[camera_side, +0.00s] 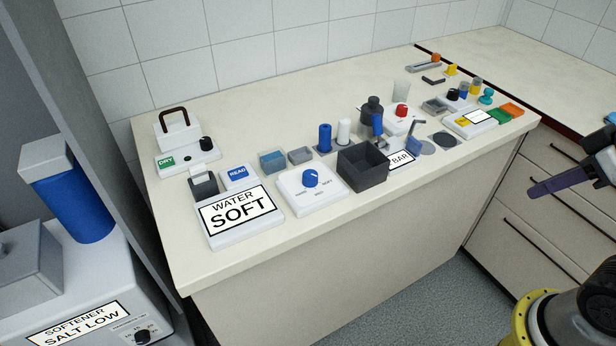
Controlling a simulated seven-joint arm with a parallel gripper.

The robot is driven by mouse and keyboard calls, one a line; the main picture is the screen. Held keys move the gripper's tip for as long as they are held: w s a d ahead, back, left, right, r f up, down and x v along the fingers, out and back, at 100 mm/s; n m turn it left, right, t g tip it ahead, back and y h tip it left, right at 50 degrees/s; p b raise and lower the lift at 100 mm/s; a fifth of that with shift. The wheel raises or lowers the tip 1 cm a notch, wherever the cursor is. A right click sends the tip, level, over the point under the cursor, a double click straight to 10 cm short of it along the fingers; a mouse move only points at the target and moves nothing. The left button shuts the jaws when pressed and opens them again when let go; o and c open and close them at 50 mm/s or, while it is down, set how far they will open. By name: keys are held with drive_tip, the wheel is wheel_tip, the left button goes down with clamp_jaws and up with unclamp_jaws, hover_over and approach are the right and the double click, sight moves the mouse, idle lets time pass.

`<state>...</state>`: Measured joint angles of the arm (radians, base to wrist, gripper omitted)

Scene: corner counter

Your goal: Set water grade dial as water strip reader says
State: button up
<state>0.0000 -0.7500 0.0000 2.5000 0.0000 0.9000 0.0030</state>
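The water strip reader (244,228) is a white box at the counter's front left. Its display reads "WATER SOFT", and a blue READ button (238,173) sits behind the display. The water grade dial is a white box (327,200) with a blue knob (311,178), just right of the reader. Small labels lie around the knob; the right one looks like SOFT, and the knob's pointing direction is too small to tell. My gripper (562,184) is at the right edge, far from the dial and partly cut off. One purple finger shows clearly; its opening cannot be judged.
A dark open box (362,168) stands close right of the dial. Blue (325,138) and white (343,132) cylinders stand behind. A DRY unit (187,160) is at the back left. The counter front strip is clear.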

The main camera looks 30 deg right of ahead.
drive_tip(key=shift+o, duration=1.2)
drive_tip(key=shift+s+f, duration=0.1)
drive_tip(key=shift+s, duration=0.05)
drive_tip(key=o, duration=0.7)
drive_tip(key=w+r+m, duration=0.1)
drive_tip(key=r, duration=0.3)
drive_tip(key=w+r+m, duration=0.1)
drive_tip(key=r, duration=0.1)
drive_tip(key=shift+w+a+r+m, duration=0.15)
drive_tip(key=shift+w+m, duration=0.15)
drive_tip(key=w+a+r+m, duration=0.1)
drive_tip(key=w+r, duration=0.4)
drive_tip(key=g, duration=0.6)
hover_over(310, 174)
wheel_tip(310, 174, down, 11)
drive_tip(key=shift+t, duration=0.3)
wheel_tip(310, 174, down, 13)
drive_tip(key=shift+d+f, duration=0.1)
